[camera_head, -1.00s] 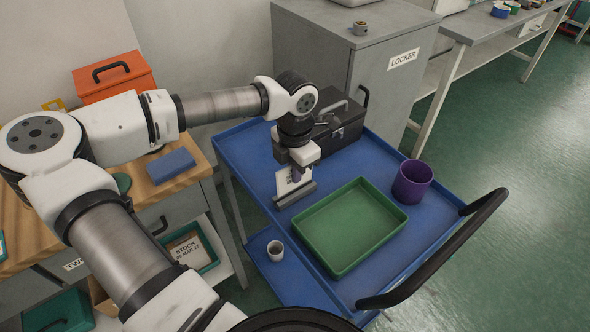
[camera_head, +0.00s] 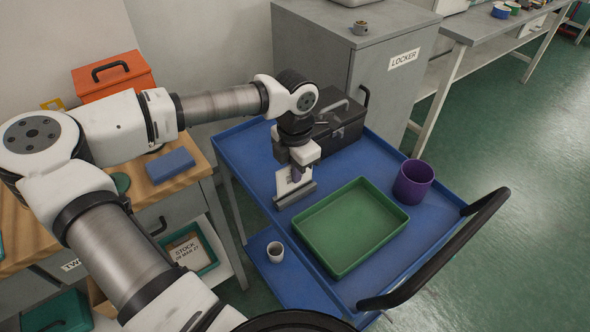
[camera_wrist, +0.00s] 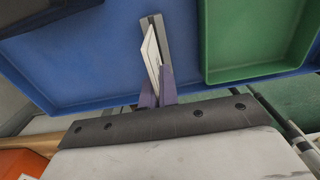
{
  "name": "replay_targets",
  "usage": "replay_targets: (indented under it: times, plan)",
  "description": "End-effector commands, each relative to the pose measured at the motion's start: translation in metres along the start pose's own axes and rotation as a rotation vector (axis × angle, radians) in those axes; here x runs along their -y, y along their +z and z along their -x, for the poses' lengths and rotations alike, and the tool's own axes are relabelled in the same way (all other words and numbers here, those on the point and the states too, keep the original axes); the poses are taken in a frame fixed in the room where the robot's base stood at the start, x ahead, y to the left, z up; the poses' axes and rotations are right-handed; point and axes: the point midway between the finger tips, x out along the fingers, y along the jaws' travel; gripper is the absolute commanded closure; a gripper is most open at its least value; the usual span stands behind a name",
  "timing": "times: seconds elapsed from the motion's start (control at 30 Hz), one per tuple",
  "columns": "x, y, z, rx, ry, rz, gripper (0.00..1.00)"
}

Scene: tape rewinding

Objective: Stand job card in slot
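The white job card (camera_head: 284,184) stands nearly upright at the grey slotted holder (camera_head: 297,194) on the blue cart top. The card's lower edge is at the holder; how deep it sits in the slot is hidden. My gripper (camera_head: 296,174) points down at the card from above, its purple fingers on either side of it. In the wrist view the card (camera_wrist: 152,48) runs from between the fingertips (camera_wrist: 157,82) to the grey holder (camera_wrist: 163,35). The fingers look closed on the card.
A green tray (camera_head: 309,228) lies right of the holder, with a purple cup (camera_head: 413,182) beyond it. A black toolbox (camera_head: 345,126) stands close behind my gripper. A small light cup (camera_head: 275,251) is on the cart's lower shelf.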

Motion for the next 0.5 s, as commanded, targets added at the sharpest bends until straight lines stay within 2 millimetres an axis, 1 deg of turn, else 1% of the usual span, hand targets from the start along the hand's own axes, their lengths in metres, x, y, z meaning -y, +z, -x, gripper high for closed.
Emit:
replay_targets:
  times: [0.5]
  plan:
    - [0.0001,0.0001,-0.0040,0.000,0.000,0.000,1.00]
